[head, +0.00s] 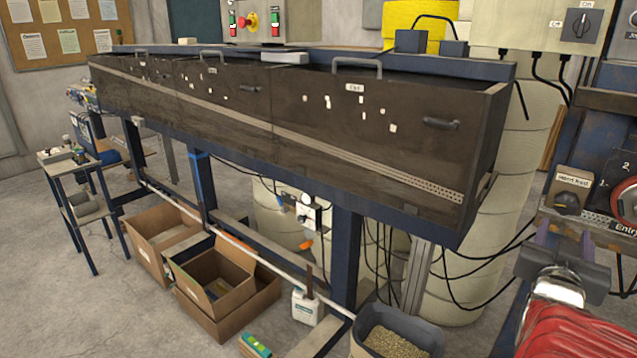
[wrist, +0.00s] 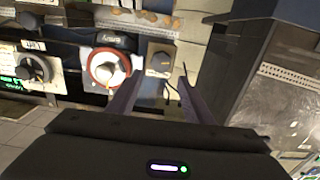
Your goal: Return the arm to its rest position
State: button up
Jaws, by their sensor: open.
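My gripper (head: 566,236) is at the lower right of the head view, in front of a control panel. In the wrist view my gripper (wrist: 157,84) shows two dark fingers spread apart, with nothing between them. A black rotary knob (head: 567,203) under a white label is just beyond the fingertips in the head view. The knob (wrist: 160,62) also shows beyond the fingers in the wrist view, apparently not held. A dial with a red ring (wrist: 108,68) is beside it. My red arm is partly cut off by the frame.
A long brown machine housing (head: 300,125) on a blue frame fills the middle. Cardboard boxes (head: 165,222), a white canister (head: 306,307) and a granule bin (head: 398,320) stand beneath or before it. A small cart (head: 78,170) is at left. Hanging cables and large pale drums stand behind.

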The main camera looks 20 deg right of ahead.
jog(key=shift+w, duration=0.1)
dwell(0.3)
jog(key=w+a+f+n+t+y, duration=0.1)
jog(key=w+a+f+y, duration=0.25)
jog(key=w+a, duration=0.3)
jog(key=w+a+f+n+y, duration=0.2)
jog(key=w+a+f+y, duration=0.15)
jog(key=w+a, duration=0.3)
jog(key=w+a+f+n+t+y, duration=0.1)
jog(key=w+a+f+y, duration=0.1)
jog(key=w+a+f, duration=0.45)
jog(key=s+a+r+n+g+y, duration=0.1)
jog(key=s+a+n+y, duration=0.1)
jog(key=a, duration=0.7)
jog(key=s+a+r+n+g+y, duration=0.1)
jog(key=s+a+n+y, duration=0.15)
jog(key=a, duration=0.55)
jog(key=s+a+n+g+y, duration=0.2)
jog(key=s+a+n, duration=0.2)
jog(key=s+a, duration=0.5)
jog(key=shift+a+f+g, duration=0.25)
jog(key=shift+a+g, duration=0.05)
jog(key=shift+a, duration=0.7)
jog(key=shift+y, duration=0.25)
